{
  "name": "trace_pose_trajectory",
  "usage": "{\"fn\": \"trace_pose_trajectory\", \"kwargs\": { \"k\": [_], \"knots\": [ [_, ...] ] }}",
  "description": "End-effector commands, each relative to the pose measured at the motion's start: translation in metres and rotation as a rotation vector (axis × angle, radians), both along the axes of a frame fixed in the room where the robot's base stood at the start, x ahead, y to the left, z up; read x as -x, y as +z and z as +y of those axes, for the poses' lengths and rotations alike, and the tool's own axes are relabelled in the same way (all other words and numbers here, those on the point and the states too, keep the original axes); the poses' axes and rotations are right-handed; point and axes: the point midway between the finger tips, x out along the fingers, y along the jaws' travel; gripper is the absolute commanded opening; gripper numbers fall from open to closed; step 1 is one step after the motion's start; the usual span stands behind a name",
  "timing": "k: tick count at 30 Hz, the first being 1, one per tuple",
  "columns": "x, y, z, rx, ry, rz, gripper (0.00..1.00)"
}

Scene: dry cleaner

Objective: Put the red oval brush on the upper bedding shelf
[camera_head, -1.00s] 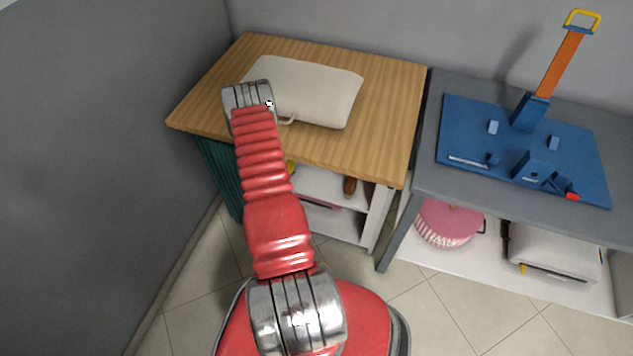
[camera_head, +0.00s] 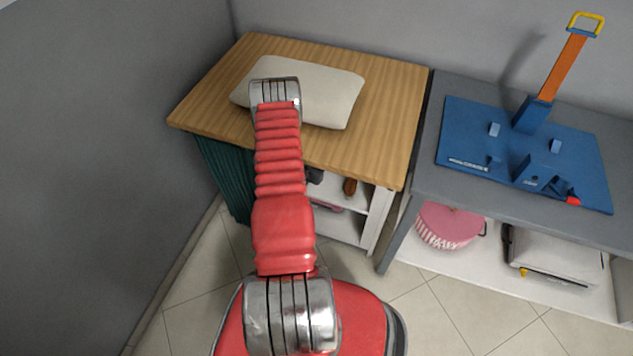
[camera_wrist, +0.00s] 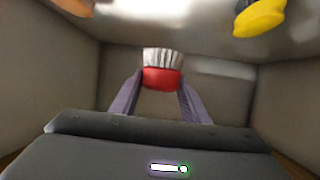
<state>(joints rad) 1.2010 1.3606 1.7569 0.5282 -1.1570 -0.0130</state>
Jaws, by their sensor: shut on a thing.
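The red oval brush (camera_wrist: 161,79), with pale bristles, is between the two fingers of my gripper (camera_wrist: 160,84) in the wrist view. My gripper is shut on it. The brush is inside a shelf compartment, its bristles toward the pale surface at the picture's top; I cannot tell whether they touch it. In the head view, my arm and the wooden top hide the brush and most of my gripper. The upper bedding shelf (camera_head: 372,198) shows under the wooden top, right of my arm.
A brown object (camera_head: 350,187) lies on the upper shelf. A yellow object (camera_wrist: 260,18) is at the wrist view's upper right. A cushion (camera_head: 335,92) lies on the wooden top (camera_head: 393,110). A grey table (camera_head: 433,150) with a blue board (camera_head: 470,130) stands at right.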

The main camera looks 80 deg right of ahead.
Motion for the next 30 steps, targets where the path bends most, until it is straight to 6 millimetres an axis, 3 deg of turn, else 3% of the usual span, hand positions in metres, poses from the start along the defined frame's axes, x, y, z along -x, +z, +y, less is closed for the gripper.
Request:
{"fn": "trace_pose_trajectory", "kwargs": {
  "k": [5,18,30],
  "knots": [
    [0.001,-0.007,0.000,0.000,0.000,0.001,0.15],
    [0.001,-0.056,0.000,0.001,-0.001,0.001,0.15],
    [0.001,-0.060,0.000,0.000,-0.001,0.000,0.15]
  ]
}}
